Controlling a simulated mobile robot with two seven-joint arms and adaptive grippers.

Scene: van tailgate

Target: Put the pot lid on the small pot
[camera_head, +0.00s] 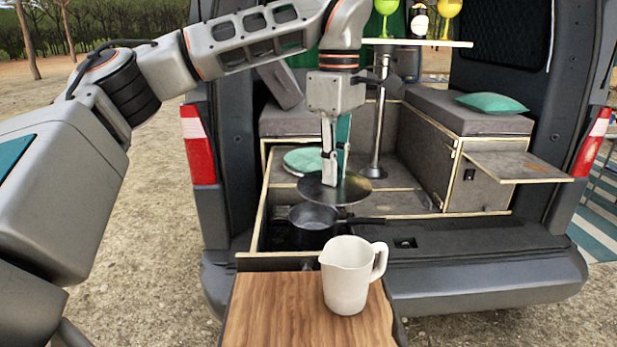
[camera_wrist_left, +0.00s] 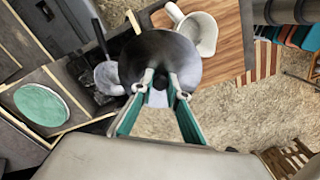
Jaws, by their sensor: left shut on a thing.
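My left gripper (camera_head: 332,168) points down and is shut on the pot lid (camera_head: 314,192), a round grey metal disc, which it holds level in the air. In the left wrist view the lid (camera_wrist_left: 155,48) sits between and beyond the fingertips (camera_wrist_left: 160,85). The small pot (camera_head: 312,222) is dark, with a long handle pointing right, and stands in the pull-out at the van's rear. In the head view the lid is above the pot's rim and apart from it. The pot (camera_wrist_left: 108,76) shows partly behind the lid in the left wrist view. My right gripper is not in view.
A white pitcher (camera_head: 346,280) stands on the wooden board (camera_head: 265,315) in front of the pot. A teal plate (camera_head: 303,160) lies behind the lid. A table post (camera_head: 377,135) rises behind and right. A small fold-out shelf (camera_head: 518,166) juts out at right.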

